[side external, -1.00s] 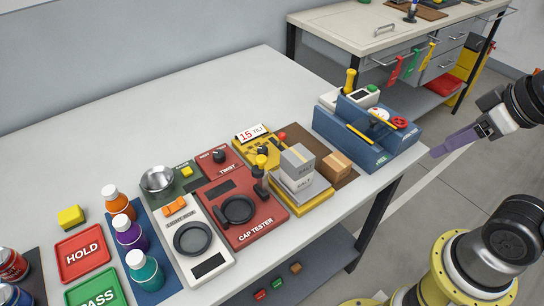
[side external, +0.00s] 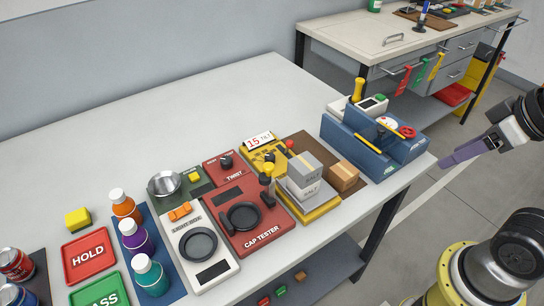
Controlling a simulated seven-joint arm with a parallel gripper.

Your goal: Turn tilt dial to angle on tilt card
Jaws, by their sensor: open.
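The tilt card (side external: 259,141) is a white card marked 15 and TILT. It stands at the back of a yellow unit in the middle right of the bench. The tilt dial (side external: 269,157) appears as a small dark knob on that yellow unit, just below the card. Its pointer angle is too small to read. My gripper (side external: 446,162) has purple fingers and is open and empty. It is at the far right, beside the bench's right edge, well apart from the dial. The blue fixture lies between them in the picture.
A brown box (side external: 343,176) and the blue fixture (side external: 365,150) stand to the right. The back of the bench is clear.

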